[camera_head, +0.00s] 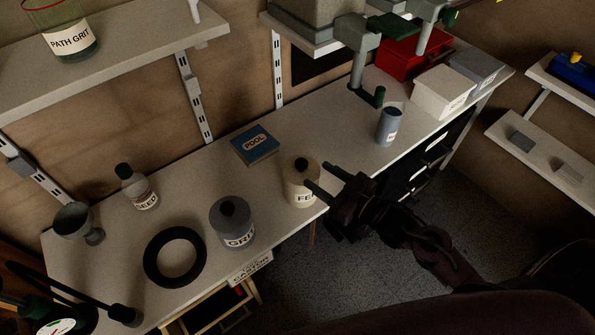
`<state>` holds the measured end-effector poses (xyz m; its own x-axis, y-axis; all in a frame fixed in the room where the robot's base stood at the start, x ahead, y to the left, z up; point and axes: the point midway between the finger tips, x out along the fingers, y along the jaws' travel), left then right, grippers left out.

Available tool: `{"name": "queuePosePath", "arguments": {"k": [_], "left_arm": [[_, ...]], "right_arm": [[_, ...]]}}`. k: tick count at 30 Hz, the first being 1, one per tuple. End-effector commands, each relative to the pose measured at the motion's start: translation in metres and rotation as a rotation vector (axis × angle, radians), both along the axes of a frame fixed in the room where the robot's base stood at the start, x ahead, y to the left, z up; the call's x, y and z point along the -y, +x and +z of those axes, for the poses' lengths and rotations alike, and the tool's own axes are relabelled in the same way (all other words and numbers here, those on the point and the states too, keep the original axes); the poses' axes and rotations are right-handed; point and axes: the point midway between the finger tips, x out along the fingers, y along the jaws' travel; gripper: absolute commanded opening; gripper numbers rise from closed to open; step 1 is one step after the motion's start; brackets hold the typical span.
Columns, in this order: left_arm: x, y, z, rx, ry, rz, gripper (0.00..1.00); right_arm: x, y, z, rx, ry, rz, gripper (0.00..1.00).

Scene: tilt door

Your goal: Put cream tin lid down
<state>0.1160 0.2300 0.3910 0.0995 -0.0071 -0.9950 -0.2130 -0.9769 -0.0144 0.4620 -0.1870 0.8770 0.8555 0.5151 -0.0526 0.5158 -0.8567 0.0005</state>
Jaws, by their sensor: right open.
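The cream tin (300,192), with a label partly reading "FE", stands upright near the front edge of the bench. Its cream lid (293,169) with a black knob (301,164) is on top of the tin; I cannot tell whether it sits fully flush. My right gripper (321,176) is open and empty, just right of the tin. Its fingers point left toward the tin, and one fingertip overlaps the tin's right side in the picture. I cannot tell whether it touches. My left gripper is not in view.
On the bench stand a grey lidded tin (233,225), a black ring (174,257), a bottle (137,187), a blue POOL box (255,146) and a blue-grey cup (389,126). A green-handled clamp (366,70) hangs above the back right. Bare bench (330,125) lies behind the cream tin.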

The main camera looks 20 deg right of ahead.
Motion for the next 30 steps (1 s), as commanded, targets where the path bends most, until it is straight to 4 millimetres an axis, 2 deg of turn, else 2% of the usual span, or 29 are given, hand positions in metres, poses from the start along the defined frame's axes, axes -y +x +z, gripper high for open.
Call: {"name": "queuePosePath", "arguments": {"k": [4, 16, 20, 26, 30], "left_arm": [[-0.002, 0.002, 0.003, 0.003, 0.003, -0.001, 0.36], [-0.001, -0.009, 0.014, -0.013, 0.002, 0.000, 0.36], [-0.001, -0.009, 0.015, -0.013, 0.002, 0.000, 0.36], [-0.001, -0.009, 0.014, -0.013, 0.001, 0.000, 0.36], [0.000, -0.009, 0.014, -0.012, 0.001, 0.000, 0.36]], "right_arm": [[-0.008, 0.014, 0.001, 0.004, 0.001, -0.001, 0.51], [-0.031, 0.058, -0.004, 0.003, 0.002, 0.002, 0.51], [-0.036, 0.065, -0.006, 0.000, 0.000, 0.003, 0.51], [-0.037, 0.065, -0.007, -0.001, 0.000, 0.003, 0.51], [-0.037, 0.065, -0.007, -0.001, 0.000, 0.003, 0.35]]}}
